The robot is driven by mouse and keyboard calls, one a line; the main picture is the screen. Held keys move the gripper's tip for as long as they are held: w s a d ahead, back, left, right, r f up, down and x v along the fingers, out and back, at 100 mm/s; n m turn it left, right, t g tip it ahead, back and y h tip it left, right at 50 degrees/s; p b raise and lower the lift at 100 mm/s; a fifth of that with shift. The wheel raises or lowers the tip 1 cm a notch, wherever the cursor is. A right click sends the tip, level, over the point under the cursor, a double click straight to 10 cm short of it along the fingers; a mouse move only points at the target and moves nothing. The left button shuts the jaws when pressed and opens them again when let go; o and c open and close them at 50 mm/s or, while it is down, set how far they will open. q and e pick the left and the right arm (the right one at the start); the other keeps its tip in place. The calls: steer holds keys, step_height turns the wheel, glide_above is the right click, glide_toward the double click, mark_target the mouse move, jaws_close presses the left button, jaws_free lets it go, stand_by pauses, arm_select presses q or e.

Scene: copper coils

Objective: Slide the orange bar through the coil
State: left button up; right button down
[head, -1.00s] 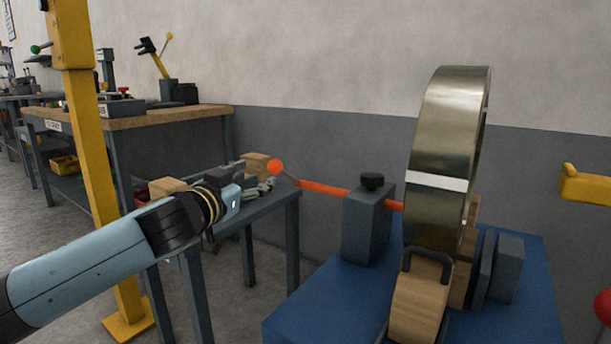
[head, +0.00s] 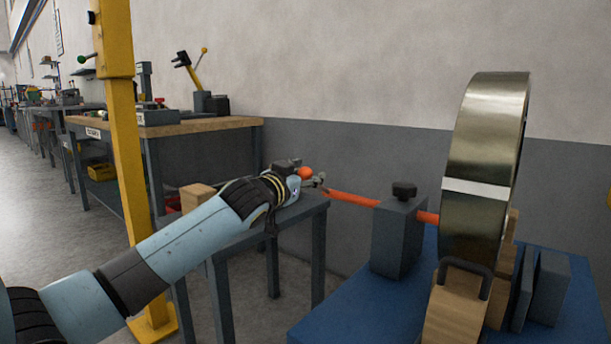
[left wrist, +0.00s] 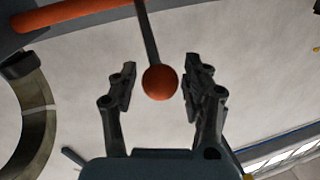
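The orange bar (head: 352,199) runs level through a grey block (head: 398,237) with a black knob, and on toward the coil (head: 485,170). The coil is a shiny metal ring with a white band, standing upright. An orange ball (left wrist: 160,82) on a thin dark stem hangs between the open fingers of my left gripper (left wrist: 160,90), with gaps on both sides. In the head view my left gripper (head: 318,181) is beside the ball (head: 305,173) at the bar's left end. The bar (left wrist: 75,14) and part of the coil (left wrist: 30,125) also show in the left wrist view. My right gripper is out of view.
The coil stands on a blue table (head: 345,315) with wooden blocks (head: 455,305) and grey plates (head: 548,285) around it. A small grey table (head: 250,225) stands under my left arm. A yellow post (head: 122,150) rises at left.

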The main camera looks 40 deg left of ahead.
arm_select(q)
jaws_close()
steer(key=shift+d+f, duration=0.1)
stand_by(0.3)
